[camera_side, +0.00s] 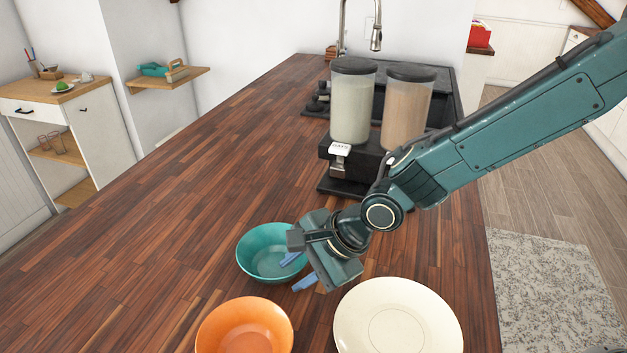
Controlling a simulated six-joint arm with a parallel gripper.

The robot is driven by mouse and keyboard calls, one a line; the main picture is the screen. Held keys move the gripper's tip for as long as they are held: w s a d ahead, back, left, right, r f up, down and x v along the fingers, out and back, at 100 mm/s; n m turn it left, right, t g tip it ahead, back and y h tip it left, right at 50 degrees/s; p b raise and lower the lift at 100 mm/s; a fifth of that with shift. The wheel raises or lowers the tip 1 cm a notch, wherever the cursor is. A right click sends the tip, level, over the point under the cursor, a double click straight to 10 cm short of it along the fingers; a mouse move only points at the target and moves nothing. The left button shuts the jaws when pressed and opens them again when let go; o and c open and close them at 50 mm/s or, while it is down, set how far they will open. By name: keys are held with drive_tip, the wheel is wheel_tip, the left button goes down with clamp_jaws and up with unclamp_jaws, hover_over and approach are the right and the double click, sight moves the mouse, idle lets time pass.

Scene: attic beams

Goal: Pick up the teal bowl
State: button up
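The teal bowl (262,262) stands upright on the wooden counter, left of my gripper, and looks empty. My gripper (298,271) is tilted down at the bowl's right side. Its two blue-tipped fingers are spread apart with nothing between them. One fingertip overlaps the bowl's right rim in this view; I cannot tell whether it touches. Part of the bowl's right edge is hidden behind the gripper.
An orange bowl (243,328) and a cream plate (397,322) stand in front, close to my gripper. A dispenser with two clear canisters (352,105) stands behind my arm. The wooden counter (150,240) is clear on the left.

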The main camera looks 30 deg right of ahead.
idle(0.4)
clamp_jaws()
drive_tip(key=shift+r, duration=0.15)
wheel_tip(320, 180, up, 20)
idle(0.8)
idle(0.4)
